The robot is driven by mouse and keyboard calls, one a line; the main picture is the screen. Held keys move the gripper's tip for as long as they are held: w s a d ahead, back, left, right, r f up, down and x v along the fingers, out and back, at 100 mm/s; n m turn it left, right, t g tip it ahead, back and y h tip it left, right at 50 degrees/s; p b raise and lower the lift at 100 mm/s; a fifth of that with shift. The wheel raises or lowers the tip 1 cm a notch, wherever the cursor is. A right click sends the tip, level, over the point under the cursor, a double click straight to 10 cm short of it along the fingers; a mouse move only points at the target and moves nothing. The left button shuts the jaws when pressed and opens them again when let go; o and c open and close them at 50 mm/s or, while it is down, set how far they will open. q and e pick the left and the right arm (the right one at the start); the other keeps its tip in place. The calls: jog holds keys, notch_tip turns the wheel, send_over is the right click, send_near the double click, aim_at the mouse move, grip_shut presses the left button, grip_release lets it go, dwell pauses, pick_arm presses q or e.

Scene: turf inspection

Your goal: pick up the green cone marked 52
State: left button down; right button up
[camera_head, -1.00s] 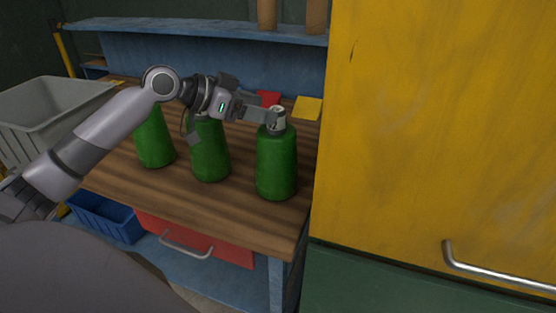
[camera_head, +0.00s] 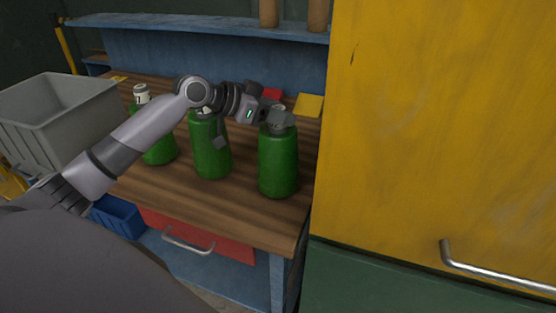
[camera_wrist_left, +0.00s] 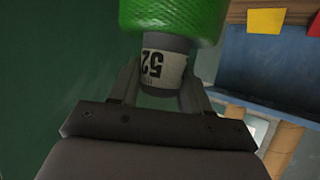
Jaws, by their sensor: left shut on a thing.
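The green cone marked 52 (camera_head: 278,165) stands upright at the right end of the wooden bench, nearest the yellow door. My left gripper (camera_head: 280,119) is at its top and covers most of the cap. In the left wrist view my left gripper (camera_wrist_left: 162,88) has its fingers on either side of the pale cap with the dark number 52 (camera_wrist_left: 165,66), shut on it. The green body (camera_wrist_left: 172,18) is at the top of that view. I cannot tell any gap between the cone's base and the bench. My right gripper is not in view.
Two similar green cones, a middle one (camera_head: 211,155) and a left one (camera_head: 160,150), stand on the bench (camera_head: 235,195); my arm partly hides them. A grey bin (camera_head: 60,110) is at left. A yellow door (camera_head: 430,120) closes off the right side.

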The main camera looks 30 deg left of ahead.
pick_arm(q)
jog(key=shift+r, duration=0.2)
jog(key=shift+r, duration=0.1)
